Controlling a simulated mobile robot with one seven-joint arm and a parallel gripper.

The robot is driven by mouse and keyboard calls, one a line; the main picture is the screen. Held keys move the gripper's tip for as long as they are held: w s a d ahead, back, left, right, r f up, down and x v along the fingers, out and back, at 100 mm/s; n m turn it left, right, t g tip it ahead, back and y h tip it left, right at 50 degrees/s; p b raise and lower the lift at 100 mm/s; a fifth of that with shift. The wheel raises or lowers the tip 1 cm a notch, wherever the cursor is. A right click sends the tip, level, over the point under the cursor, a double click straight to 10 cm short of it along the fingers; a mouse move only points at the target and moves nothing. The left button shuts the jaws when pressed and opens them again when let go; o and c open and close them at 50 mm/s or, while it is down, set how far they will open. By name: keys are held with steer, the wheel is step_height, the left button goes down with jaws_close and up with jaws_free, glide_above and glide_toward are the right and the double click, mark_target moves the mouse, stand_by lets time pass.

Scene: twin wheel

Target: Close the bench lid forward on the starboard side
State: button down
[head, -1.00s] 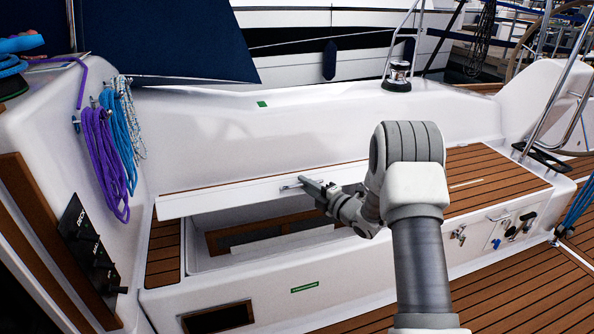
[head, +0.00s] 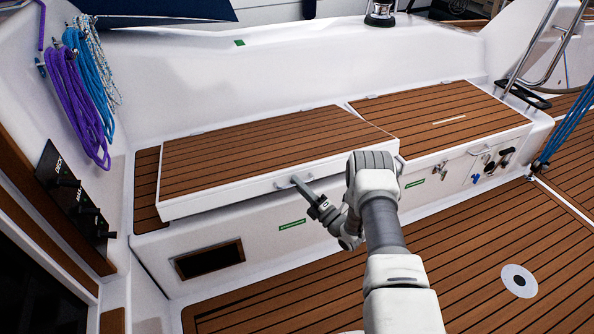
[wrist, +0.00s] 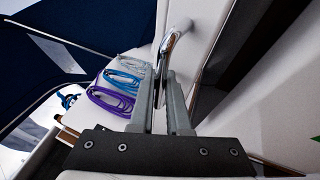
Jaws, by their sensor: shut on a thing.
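The forward bench lid (head: 265,143) is teak-slatted with a white front edge. In the head view it lies almost level over the bench (head: 200,240), its front edge looking slightly raised above the neighbouring seat. The bar handle (head: 284,184) is on that front edge; its curved chrome end shows in the wrist view (wrist: 176,38). My gripper (head: 300,184) reaches the handle from the front right. In the wrist view its fingers (wrist: 162,85) are closed around the handle. The locker opening is hidden from above by the lid; a dark strip shows beside the white edge in the wrist view.
The aft teak seat (head: 430,115) adjoins on the right. Purple rope (head: 75,105) and blue rope (head: 92,85) hang at left above a switch panel (head: 72,195). The teak cockpit floor (head: 440,260) in front is mostly clear.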

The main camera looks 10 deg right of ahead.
step_height(320, 180, down, 7)
steer(key=y, duration=0.1)
steer(key=shift+s+n+t, duration=0.25)
steer(key=shift+n+t, duration=0.15)
stand_by(0.3)
steer(key=c, duration=1.2)
jaws_free()
steer(key=p+v, duration=0.1)
steer(key=v, duration=1.6)
steer(key=shift+d+f, duration=0.25)
steer(key=shift+f, duration=0.05)
steer(key=shift+s, duration=0.1)
